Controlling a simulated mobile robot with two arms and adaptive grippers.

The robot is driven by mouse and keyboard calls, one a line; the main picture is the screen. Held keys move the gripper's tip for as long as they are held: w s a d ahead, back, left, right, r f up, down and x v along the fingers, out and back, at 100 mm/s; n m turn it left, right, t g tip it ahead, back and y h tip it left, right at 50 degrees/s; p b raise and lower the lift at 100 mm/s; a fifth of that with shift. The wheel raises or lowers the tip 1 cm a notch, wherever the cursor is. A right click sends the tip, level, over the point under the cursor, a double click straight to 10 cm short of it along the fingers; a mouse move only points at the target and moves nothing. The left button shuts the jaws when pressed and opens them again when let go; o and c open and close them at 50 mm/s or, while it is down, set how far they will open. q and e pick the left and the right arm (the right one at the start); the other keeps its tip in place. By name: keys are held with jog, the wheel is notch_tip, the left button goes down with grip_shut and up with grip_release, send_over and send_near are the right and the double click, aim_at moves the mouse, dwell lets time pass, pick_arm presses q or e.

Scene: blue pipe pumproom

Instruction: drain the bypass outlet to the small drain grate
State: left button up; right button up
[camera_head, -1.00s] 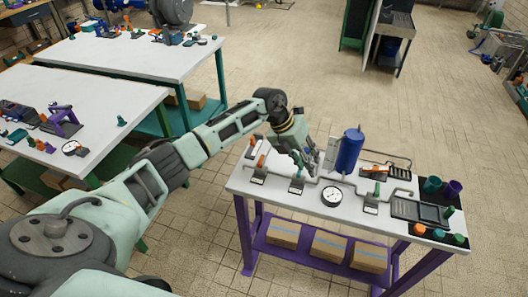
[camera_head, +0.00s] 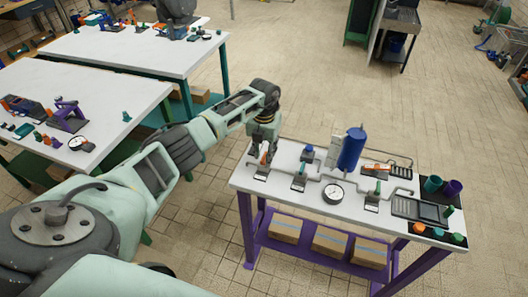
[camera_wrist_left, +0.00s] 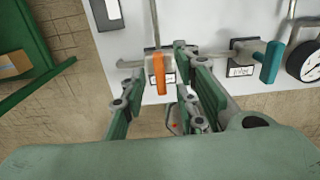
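A white pump bench (camera_head: 310,215) carries grey pipes with several lever valves. My left gripper (camera_head: 266,146) points down at an orange-handled valve near the bench's left end. In the left wrist view the orange handle (camera_wrist_left: 159,74) stands between the gripper's spread green fingers, with room on both sides. A teal handle (camera_wrist_left: 271,62) is on a valve to the right, beside a label. Two dark rectangular grates or trays (camera_head: 416,209) lie at the bench's right end; I cannot tell which is the small drain grate. My right gripper is not in view.
A blue cylinder (camera_head: 351,149), a round gauge (camera_head: 333,193) and green-handled valves (camera_head: 299,171) stand along the bench. Cups (camera_head: 433,184) are at the right end. Cardboard boxes (camera_head: 285,230) sit on the purple shelf below. Open floor lies behind.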

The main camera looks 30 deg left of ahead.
pick_arm(q)
jog(key=shift+f, duration=0.1)
jog(key=shift+c, duration=0.3)
grip_shut()
